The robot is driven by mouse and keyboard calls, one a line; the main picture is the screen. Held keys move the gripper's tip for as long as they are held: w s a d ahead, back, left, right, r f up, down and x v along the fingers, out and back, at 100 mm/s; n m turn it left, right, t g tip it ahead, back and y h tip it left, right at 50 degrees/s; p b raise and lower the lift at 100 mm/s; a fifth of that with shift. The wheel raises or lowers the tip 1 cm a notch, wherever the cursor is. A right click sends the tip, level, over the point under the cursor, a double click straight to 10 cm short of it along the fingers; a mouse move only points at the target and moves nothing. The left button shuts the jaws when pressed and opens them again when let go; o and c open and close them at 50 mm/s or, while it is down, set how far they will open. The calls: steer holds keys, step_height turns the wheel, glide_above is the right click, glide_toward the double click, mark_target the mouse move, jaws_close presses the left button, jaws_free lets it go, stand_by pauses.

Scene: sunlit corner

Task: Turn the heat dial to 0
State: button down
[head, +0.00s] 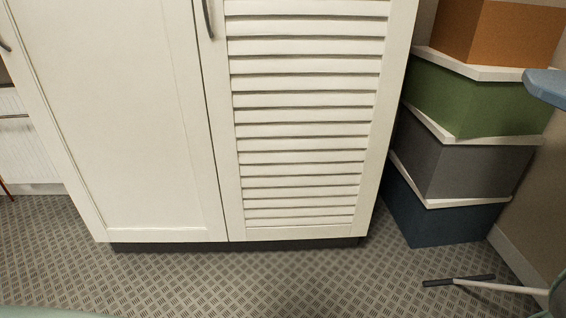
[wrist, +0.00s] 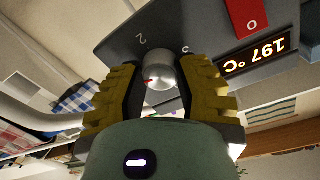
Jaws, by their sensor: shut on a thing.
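The heat dial (wrist: 160,66) is a round silver knob with a red mark, on a dark grey panel (wrist: 184,30) in the wrist view. The mark points to the left in that view. A "2" shows at the dial's upper left and another, partly hidden numeral at its upper right. My gripper (wrist: 161,80) has its two yellow ribbed fingers on either side of the dial and is shut on it. A lit display (wrist: 255,56) reads 197 °C, upside down. The dial is not in the head view.
A red switch (wrist: 246,14) marked "O" sits beside the display. In the head view, a white louvred cabinet (head: 305,228) stands ahead. Stacked lidded boxes (head: 470,168) stand at right. A long-handled tool (head: 460,281) lies on the patterned floor (head: 250,280).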

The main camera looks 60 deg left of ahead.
steer(key=shift+f+n+t+p, duration=0.15)
steer(key=shift+n+p, duration=0.8)
steer(key=shift+n, duration=2.6)
steer(key=shift+n+t+p, duration=0.25)
steer(key=shift+n+p, duration=0.7)
steer(key=shift+n, duration=2.65)
steer(key=shift+f+n+t+p, duration=0.15)
steer(key=shift+n+p, duration=0.8)
steer(key=shift+n, duration=2.6)
steer(key=shift+d, duration=0.1)
steer(key=c, duration=1)
jaws_free()
steer(key=o, duration=0.5)
steer(key=shift+r+y, duration=0.2)
steer(key=shift+y, duration=0.1)
steer(key=shift+c, duration=0.2)
steer(key=shift+t, duration=0.25)
